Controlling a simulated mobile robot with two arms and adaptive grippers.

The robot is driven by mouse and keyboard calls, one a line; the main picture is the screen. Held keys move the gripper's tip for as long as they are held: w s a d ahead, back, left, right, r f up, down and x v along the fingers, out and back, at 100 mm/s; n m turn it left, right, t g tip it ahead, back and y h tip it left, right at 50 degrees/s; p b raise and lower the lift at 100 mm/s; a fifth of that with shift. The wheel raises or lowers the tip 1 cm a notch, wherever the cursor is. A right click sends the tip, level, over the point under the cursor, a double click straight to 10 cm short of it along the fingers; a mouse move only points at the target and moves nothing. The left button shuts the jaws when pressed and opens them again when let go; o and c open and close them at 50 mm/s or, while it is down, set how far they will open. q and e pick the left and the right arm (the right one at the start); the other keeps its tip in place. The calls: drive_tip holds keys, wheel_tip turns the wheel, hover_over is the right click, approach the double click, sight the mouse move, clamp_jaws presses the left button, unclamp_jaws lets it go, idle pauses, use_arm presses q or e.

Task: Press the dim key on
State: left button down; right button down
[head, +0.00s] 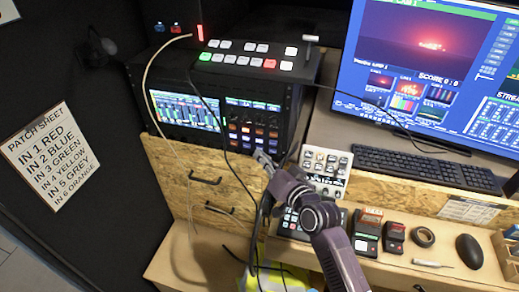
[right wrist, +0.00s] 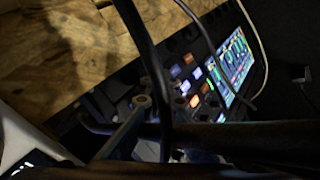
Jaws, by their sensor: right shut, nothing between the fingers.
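A rack panel with rows of small keys (head: 253,132) sits in the black rack, right of a lit meter screen (head: 187,110). Some keys glow orange, others white or bluish; which one is the dim key I cannot tell. The keys also show in the right wrist view (right wrist: 193,84), beside the tilted screen (right wrist: 234,62). My right gripper (head: 262,157) is shut and empty, just below the lower rows of the key panel. I cannot tell whether it touches the panel. In the right wrist view, dark cables and my fingers partly cover the panel. My left gripper is not in view.
A switcher with white, green and red buttons (head: 250,57) stands on the rack. Loose cables (head: 222,130) hang before the rack and near my right gripper. A white button pad (head: 326,168) stands right of it.

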idle(0.4)
drive_tip(key=shift+s+p, duration=0.4)
drive_tip(key=shift+s+a, duration=0.1)
drive_tip(key=shift+a, duration=0.05)
drive_tip(key=s+p, duration=0.1)
drive_tip(key=s+a+p, duration=0.1)
drive_tip(key=s, duration=0.1)
drive_tip(key=s+p, duration=0.1)
drive_tip(key=s, duration=0.1)
drive_tip(key=shift+s+a, duration=0.25)
drive_tip(key=shift+a, duration=0.1)
